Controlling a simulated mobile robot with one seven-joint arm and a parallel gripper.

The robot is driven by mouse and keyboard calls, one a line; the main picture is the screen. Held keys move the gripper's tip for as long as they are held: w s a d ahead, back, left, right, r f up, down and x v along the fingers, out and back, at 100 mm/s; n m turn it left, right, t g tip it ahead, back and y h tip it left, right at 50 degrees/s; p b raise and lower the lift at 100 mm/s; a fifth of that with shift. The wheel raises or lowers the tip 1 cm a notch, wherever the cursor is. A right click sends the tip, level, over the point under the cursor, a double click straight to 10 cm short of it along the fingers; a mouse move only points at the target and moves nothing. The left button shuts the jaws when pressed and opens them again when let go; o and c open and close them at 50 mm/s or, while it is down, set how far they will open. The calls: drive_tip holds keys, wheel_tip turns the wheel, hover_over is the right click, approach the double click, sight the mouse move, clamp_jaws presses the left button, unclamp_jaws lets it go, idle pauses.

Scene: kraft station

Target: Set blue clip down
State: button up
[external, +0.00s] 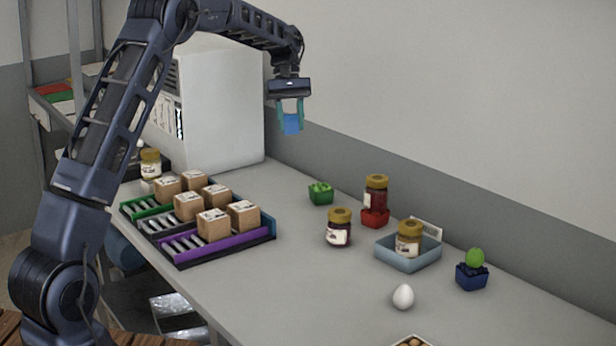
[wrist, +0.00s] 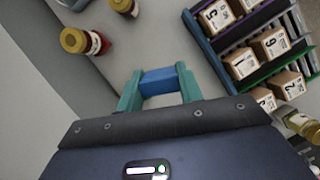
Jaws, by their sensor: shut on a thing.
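The blue clip (external: 291,124) is a small blue block held between the teal fingers of my gripper (external: 291,113). Nothing touches the clip from below. The clip's far side is hidden.
A rack (external: 180,262) with numbered cardboard boxes stands at the left. Jars, a blue-grey tray (external: 392,261), a green basket (external: 320,197), a dark blue basket (external: 472,281) and an egg (external: 403,297) stand right. The counter (external: 290,280) is clear between rack and egg.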

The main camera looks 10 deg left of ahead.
drive_tip(key=s+d+f+n+h, duration=0.15)
drive_tip(key=s+d, duration=0.45)
drive_tip(key=d, duration=1)
drive_tip(key=s+d+f+n, duration=0.1)
drive_tip(key=s+d+n, duration=0.35)
drive_tip(key=d, duration=1.15)
drive_tip(key=s+d+n+t, duration=0.3)
drive_tip(key=s+d, duration=2.1)
drive_tip(key=s, duration=0.3)
drive_tip(key=shift+h, duration=0.45)
drive_tip(key=f, duration=2)
drive_tip(key=shift+w+d+f, duration=0.2)
drive_tip(key=shift+w, duration=0.05)
drive_tip(key=shift+f, duration=0.1)
drive_tip(key=o, duration=1)
drive_tip(key=shift+c, duration=0.2)
